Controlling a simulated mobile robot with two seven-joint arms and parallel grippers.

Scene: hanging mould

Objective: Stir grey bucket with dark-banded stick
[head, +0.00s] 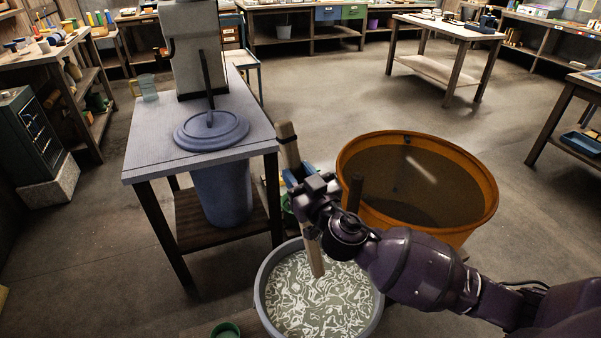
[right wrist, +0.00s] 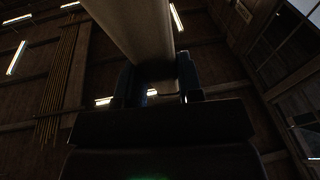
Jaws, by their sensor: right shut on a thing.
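The grey bucket (head: 263,290) stands low at the bottom centre of the head view, filled with a pale liquid marked with white streaks. The dark-banded stick (head: 287,137) is a light wooden bar with a dark band near its top. My right gripper (head: 298,185) is shut on the stick partway along it. The stick leans slightly, and its lower end shows over the liquid; I cannot tell whether it touches the surface. In the right wrist view the stick (right wrist: 133,30) rises between the fingers (right wrist: 152,85). My left gripper is not in view.
A large orange tub (head: 480,217) with brown liquid stands right behind my right forearm. A grey table (head: 140,160) with a blue round lid (head: 211,131) stands at the left. A small green cup (head: 226,331) is left of the bucket. Open floor lies beyond.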

